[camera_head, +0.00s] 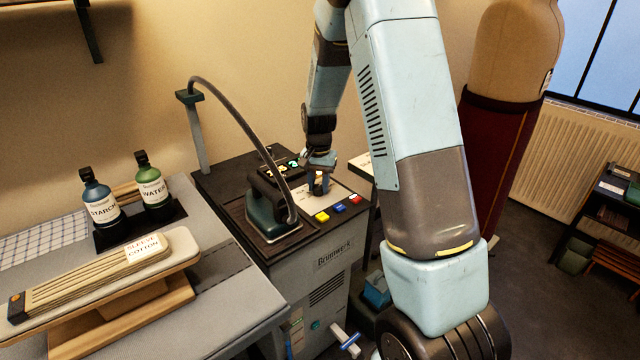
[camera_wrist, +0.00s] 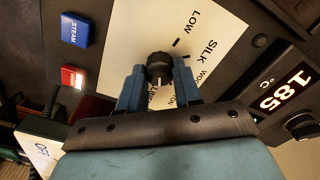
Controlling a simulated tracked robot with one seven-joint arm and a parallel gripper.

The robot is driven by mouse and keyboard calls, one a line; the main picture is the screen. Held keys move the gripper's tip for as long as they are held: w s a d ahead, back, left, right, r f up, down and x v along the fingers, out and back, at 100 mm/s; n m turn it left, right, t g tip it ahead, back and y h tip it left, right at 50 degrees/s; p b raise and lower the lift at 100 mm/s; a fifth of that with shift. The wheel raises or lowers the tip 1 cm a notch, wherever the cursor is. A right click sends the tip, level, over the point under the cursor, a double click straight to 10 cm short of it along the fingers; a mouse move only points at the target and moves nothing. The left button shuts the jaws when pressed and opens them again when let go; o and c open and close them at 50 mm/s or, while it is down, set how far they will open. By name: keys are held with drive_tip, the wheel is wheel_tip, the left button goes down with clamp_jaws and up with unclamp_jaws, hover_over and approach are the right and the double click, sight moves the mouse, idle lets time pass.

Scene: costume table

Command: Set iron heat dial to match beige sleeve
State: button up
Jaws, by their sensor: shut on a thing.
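The black heat dial (camera_wrist: 159,68) sits on a cream plate (camera_wrist: 130,32) lettered LOW, SILK and, partly covered, what looks like WOOL and another word ending in "TON". My gripper (camera_wrist: 159,76) is shut on the dial, one blue finger on each side; in the head view my gripper (camera_head: 319,184) hides most of it. A pale pointer line on the dial faces the gripper's palm; its exact mark is hidden. The display (camera_wrist: 285,88) reads 185 °C. The beige sleeve (camera_head: 95,278) lies on a padded board at left, with a tag (camera_head: 148,247) reading SLEEVE COTTON.
The iron (camera_head: 270,208) stands left of my gripper, its hose arching over. Yellow (camera_head: 322,216), blue (camera_head: 340,208) and red (camera_head: 355,199) buttons line the station's front. STARCH (camera_head: 101,203) and WATER (camera_head: 151,188) bottles stand behind the sleeve. A dress form (camera_head: 510,55) is at back right.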

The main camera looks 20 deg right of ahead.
sight(318, 186)
drive_tip(key=n, duration=0.4)
drive_tip(key=shift+w+a+r+n, duration=0.1)
drive_tip(key=shift+w+n, duration=0.05)
drive_tip(key=shift+n, duration=0.15)
idle(0.5)
drive_tip(key=o, duration=1)
drive_tip(key=shift+o, duration=0.2)
wheel_tip(318, 186, up, 14)
drive_tip(key=shift+f, duration=0.2)
